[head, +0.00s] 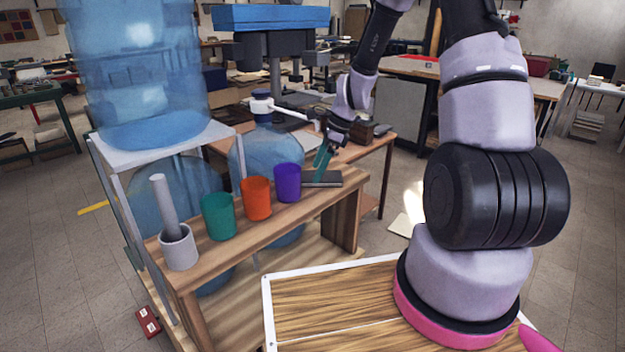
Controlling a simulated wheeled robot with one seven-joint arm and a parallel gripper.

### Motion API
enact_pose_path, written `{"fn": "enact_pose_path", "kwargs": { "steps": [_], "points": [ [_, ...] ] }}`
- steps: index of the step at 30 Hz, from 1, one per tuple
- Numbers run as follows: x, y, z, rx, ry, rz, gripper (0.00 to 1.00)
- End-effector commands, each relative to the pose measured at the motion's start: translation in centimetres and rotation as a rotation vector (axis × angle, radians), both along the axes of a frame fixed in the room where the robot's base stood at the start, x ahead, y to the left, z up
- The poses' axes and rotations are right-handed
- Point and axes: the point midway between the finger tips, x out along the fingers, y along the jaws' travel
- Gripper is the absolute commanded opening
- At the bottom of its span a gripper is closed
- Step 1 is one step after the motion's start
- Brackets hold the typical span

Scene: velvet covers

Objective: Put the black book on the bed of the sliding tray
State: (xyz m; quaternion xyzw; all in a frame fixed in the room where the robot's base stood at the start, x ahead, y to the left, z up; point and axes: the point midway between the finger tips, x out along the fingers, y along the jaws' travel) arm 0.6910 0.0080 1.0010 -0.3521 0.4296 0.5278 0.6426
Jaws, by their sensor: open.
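The black book (334,180) lies flat at the right end of a wooden bench, just right of the purple cup. My gripper (321,168) reaches down to the book's left part. Its teal fingers are open and point down; I cannot tell whether they touch the book or straddle it. A wood-grained bed with a thin white rim (267,308) lies at the bottom, partly hidden by my arm. It may be the sliding tray, but the picture does not settle this. Its visible part is bare.
On the bench (240,238) stand a purple cup (287,183), an orange cup (256,199), a green cup (219,217) and a mortar with pestle (179,246). A large blue water bottle (140,75) stands behind left. A small red box (148,322) lies on the floor.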

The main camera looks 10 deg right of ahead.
Motion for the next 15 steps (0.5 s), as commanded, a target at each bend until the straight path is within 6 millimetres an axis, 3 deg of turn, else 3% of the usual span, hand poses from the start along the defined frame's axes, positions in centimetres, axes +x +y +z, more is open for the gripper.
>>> {"fn": "enact_pose_path", "kwargs": {
  "steps": [4, 12, 15],
  "points": [
    [0.1, 0.6, -1.6, 0.000, 0.001, -0.001, 1.00],
    [0.2, 0.7, -1.8, 0.000, -0.001, -0.001, 1.00],
    [0.2, 0.6, -1.8, 0.000, -0.001, 0.000, 0.62]
  ]
}}
